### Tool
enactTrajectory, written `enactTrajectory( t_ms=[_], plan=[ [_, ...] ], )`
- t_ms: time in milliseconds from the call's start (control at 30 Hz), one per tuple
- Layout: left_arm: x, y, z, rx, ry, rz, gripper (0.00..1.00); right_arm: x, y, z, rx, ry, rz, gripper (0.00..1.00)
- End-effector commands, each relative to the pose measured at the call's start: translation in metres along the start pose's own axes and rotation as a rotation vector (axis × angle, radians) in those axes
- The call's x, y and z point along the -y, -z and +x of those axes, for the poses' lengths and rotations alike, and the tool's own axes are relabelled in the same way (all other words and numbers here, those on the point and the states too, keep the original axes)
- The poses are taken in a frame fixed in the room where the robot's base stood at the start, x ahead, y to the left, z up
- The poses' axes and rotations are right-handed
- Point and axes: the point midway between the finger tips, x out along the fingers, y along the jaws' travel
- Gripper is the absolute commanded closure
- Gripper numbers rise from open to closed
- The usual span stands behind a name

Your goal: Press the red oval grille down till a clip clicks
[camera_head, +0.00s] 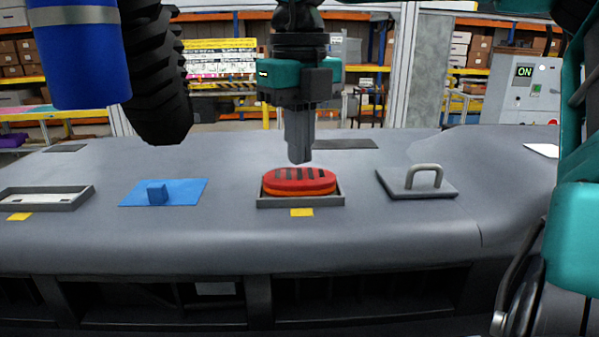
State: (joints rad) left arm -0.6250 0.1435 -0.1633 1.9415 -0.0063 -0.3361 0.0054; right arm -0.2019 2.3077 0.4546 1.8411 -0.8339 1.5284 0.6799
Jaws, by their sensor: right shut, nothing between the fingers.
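The red oval grille (300,181) has dark slots across its top and an orange lower edge. It sits in a grey rectangular frame (263,201) on the grey dashboard (370,235), with its top standing above the frame's rim. My right gripper (299,160) points straight down just above the grille, its fingers closed together and empty. The fingertips look slightly apart from the grille, though contact is hard to judge from this angle. My left gripper is not in view.
A grey plate with a raised handle (424,178) is to the right. A control box showing "ON" (524,72) stands at the back right.

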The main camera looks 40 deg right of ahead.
Motion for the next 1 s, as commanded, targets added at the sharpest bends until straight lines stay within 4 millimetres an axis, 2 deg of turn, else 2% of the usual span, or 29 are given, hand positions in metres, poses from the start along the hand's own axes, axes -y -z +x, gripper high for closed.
enactTrajectory(
  t_ms=[1000],
  plan=[
    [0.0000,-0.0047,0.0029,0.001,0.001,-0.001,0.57,0.0000,0.0001,0.0064,0.000,0.000,0.000,1.00]
  ],
)
